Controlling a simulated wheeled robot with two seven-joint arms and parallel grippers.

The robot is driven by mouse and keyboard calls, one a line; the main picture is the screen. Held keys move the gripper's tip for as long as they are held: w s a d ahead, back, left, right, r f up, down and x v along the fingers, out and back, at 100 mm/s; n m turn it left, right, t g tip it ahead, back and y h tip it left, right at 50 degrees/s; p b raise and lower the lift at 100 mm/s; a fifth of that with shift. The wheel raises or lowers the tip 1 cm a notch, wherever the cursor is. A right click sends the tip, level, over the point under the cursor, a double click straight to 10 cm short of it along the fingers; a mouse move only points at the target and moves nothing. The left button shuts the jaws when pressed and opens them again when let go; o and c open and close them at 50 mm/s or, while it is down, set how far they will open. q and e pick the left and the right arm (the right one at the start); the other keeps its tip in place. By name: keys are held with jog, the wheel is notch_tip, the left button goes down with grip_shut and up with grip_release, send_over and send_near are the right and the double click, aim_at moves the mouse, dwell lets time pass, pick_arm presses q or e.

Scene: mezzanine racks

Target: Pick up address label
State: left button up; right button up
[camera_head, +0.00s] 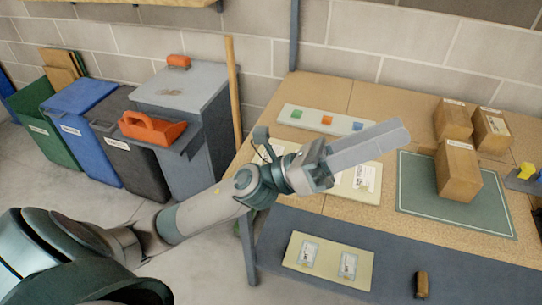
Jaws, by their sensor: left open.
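A white label with dark print (365,178) lies on a pale board (340,190) on the cork-topped table, below my left gripper in the picture. My left gripper (402,136) reaches over the table from the left, its long grey fingers pointing right. It is open, with nothing seen between the fingers. The gripper and wrist hide part of the pale board. Two more printed labels (309,254) (348,265) lie on a second pale board (328,276) on the dark front surface. I cannot tell which is the address label. My right gripper is not in view.
A cardboard box (458,172) stands on a green mat (425,200); two more boxes (453,118) (492,130) stand behind. A white strip (345,124) holds coloured squares. A small brown block (421,284) lies in front. Bins (75,110) and a grey cabinet (205,105) stand left.

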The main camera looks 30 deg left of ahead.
pick_arm(q)
jog(key=s+d+f+m+g+y, duration=0.1)
jog(key=s+d+f+m+g, duration=0.15)
jog(key=m+g, duration=0.45)
jog(key=s+d+f+m+g+y, duration=0.15)
jog(key=s+m+g, duration=0.3)
jog(key=m, duration=0.55)
jog(key=w+a+f+m+y, duration=0.5)
jog(key=a+f+m+y, duration=0.3)
jog(key=a+f+y, duration=0.3)
jog(key=w+a+t+y, duration=0.1)
jog(key=w+a+y, duration=0.2)
jog(key=a, duration=0.7)
jog(key=w+a+r+m+t+y, duration=0.1)
jog(key=w+a+t+y, duration=0.1)
jog(key=a+y, duration=0.4)
jog(key=w+a, duration=0.1)
jog(key=a, duration=0.3)
jog(key=shift+a+m, duration=0.3)
